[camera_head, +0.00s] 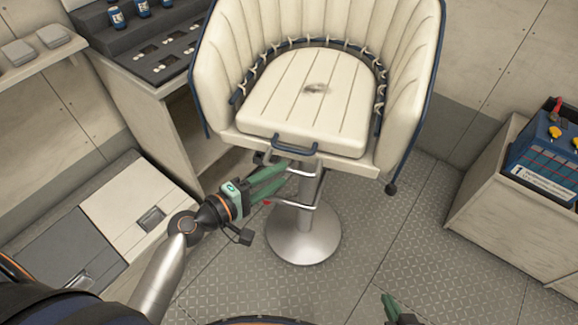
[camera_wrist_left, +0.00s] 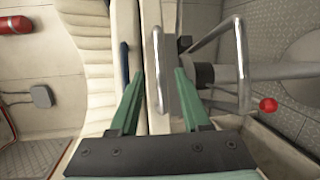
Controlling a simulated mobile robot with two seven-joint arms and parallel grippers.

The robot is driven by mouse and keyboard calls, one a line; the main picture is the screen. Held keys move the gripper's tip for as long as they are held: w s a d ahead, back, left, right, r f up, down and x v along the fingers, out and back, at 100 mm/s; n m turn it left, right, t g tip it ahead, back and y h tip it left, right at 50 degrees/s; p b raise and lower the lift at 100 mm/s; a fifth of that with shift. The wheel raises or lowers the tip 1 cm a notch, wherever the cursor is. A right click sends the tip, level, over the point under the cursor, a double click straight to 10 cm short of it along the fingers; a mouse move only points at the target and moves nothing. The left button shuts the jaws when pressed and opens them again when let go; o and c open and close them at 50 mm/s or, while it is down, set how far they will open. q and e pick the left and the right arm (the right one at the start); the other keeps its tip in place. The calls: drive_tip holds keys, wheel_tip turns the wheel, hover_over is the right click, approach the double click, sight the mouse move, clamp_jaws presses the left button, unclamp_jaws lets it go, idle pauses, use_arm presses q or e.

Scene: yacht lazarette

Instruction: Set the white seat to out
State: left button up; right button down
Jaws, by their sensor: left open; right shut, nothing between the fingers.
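The white seat (camera_head: 312,95), a padded bucket chair with blue trim, stands on a round metal pedestal (camera_head: 303,238). A blue handle (camera_head: 295,146) is on its front edge. Below the seat are metal loop bars; one bar (camera_wrist_left: 158,70) shows between my fingertips in the left wrist view, and a bar with a red knob (camera_wrist_left: 268,104) lies to the right. My left gripper (camera_head: 284,177) is open, just below the seat's front edge; I cannot tell whether it touches the bar. My right gripper (camera_head: 388,303) is shut and empty, partly cut off at the bottom edge.
A counter with a dark tray (camera_head: 160,62) stands at the left, close to the seat. A low white locker (camera_head: 140,205) is at lower left. A cabinet (camera_head: 500,210) with a blue box (camera_head: 545,155) is at right.

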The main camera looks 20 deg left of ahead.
sight(289, 169)
use_arm(q)
drive_tip(key=shift+x, duration=2.1)
drive_tip(key=shift+s, duration=0.1)
clamp_jaws()
drive_tip(key=shift+f, duration=0.1)
